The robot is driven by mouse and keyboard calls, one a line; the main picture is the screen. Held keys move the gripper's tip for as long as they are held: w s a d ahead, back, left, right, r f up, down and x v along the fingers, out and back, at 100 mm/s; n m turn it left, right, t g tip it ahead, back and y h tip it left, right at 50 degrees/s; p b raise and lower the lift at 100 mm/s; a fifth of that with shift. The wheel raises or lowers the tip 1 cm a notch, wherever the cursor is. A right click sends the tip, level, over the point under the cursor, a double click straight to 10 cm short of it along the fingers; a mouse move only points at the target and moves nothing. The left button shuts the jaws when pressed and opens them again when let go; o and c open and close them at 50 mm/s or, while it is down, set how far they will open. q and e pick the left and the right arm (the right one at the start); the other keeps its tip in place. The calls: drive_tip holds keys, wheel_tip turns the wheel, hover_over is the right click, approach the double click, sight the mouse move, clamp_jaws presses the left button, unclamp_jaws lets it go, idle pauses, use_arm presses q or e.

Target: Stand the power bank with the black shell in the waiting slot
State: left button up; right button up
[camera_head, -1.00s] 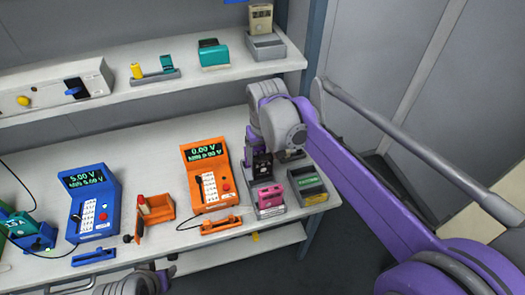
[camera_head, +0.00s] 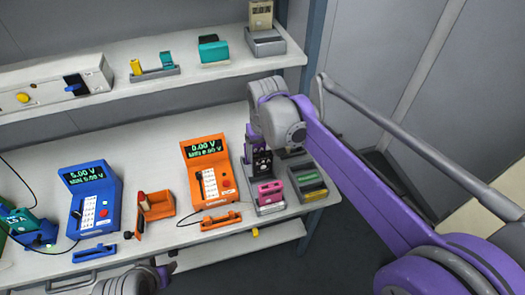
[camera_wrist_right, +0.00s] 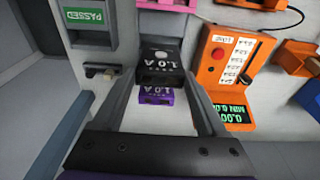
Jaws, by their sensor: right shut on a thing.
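The black power bank (camera_head: 262,162) is upright in my right gripper (camera_head: 258,150), just behind the pink power bank in the head view. In the right wrist view the black shell (camera_wrist_right: 160,60) reads "1.0 A" and sits between the two fingers of the right gripper (camera_wrist_right: 163,80). The pink power bank (camera_head: 269,188) stands in the front of a grey rack (camera_head: 270,210). A purple power bank (camera_wrist_right: 157,97) shows on the other side of the black one in the wrist view. The slot under the black shell is hidden. My left gripper (camera_head: 163,272) is at the bottom edge, its jaws unclear.
A grey box with a green "PASSED" label (camera_wrist_right: 87,16) stands right beside the rack; it also shows in the head view (camera_head: 306,178). An orange tester (camera_head: 208,170) stands close on the rack's left. The table's right edge is near.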

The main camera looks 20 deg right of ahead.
sight(262, 165)
drive_tip(key=shift+f+b, duration=1.65)
drive_tip(key=shift+f, duration=1.35)
drive_tip(key=o, duration=1.3)
drive_tip(key=r, duration=0.3)
drive_tip(key=s+r, duration=0.1)
drive_tip(key=r, duration=0.3)
drive_tip(key=r+p, duration=0.1)
drive_tip(key=r, duration=0.2)
drive_tip(key=shift+s+r, duration=0.25)
drive_tip(key=shift+r, duration=0.15)
drive_tip(key=s+d+f+t+p, duration=0.1)
drive_tip(key=s+f+p, duration=0.1)
drive_tip(key=s, duration=0.4)
drive_tip(key=s+d+f+t+p, duration=0.1)
drive_tip(key=s+d+f, duration=0.1)
drive_tip(key=s+f, duration=0.2)
drive_tip(key=s+d+f+t+p, duration=0.1)
drive_tip(key=s+f+p, duration=0.1)
drive_tip(key=s, duration=0.7)
drive_tip(key=shift+d+f+t+p, duration=0.35)
drive_tip(key=shift+d+f+t, duration=0.05)
drive_tip(key=shift+f, duration=0.35)
